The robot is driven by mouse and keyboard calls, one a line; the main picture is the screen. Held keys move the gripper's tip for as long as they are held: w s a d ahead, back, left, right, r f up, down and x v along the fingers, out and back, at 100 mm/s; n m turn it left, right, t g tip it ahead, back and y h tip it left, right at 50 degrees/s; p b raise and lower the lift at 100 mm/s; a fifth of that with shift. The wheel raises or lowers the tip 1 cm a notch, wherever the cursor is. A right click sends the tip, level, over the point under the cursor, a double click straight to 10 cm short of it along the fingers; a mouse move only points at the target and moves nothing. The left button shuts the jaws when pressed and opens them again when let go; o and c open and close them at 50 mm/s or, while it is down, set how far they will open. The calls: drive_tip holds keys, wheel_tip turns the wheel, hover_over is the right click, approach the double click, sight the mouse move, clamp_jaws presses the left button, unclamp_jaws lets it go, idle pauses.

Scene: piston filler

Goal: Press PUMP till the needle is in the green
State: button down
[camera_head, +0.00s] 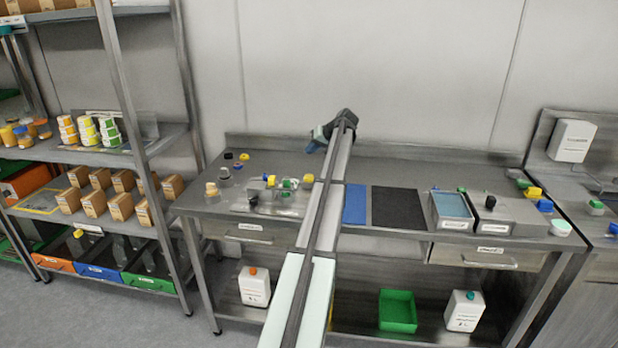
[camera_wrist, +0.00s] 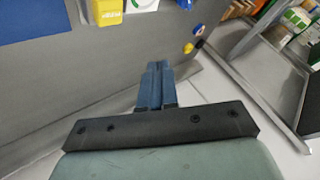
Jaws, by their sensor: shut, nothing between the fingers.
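My gripper (camera_head: 313,146) is over the back part of the steel bench in the head view, near the wall. In the wrist view its two blue fingers (camera_wrist: 155,72) are together with nothing between them. A low steel unit with small yellow, blue, green and red parts (camera_head: 282,198) is on the bench left of my arm; it may be the filler. My gripper is apart from it.
My arm crosses the middle of the bench (camera_head: 420,160). A blue mat (camera_head: 355,204) and a black mat (camera_head: 398,208) lie right of it. Farther right are a tray (camera_head: 453,208) and a grey box with a black knob (camera_head: 505,215). Small caps (camera_head: 244,157) stand at the back left.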

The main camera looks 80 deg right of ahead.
approach(307, 175)
drive_tip(key=shift+w+d+f, duration=0.4)
drive_tip(key=shift+w, duration=0.4)
drive_tip(key=shift+w+d+f, duration=0.4)
drive_tip(key=shift+w, duration=0.35)
drive_tip(key=shift+w+d+f, duration=0.4)
drive_tip(key=shift+w, duration=0.4)
drive_tip(key=shift+f, duration=0.1)
drive_tip(key=shift+f, duration=0.35)
drive_tip(key=shift+f, duration=0.8)
idle(1.3)
drive_tip(key=shift+r, duration=0.1)
idle(0.3)
drive_tip(key=shift+r, duration=1.15)
drive_tip(key=shift+r, duration=2.5)
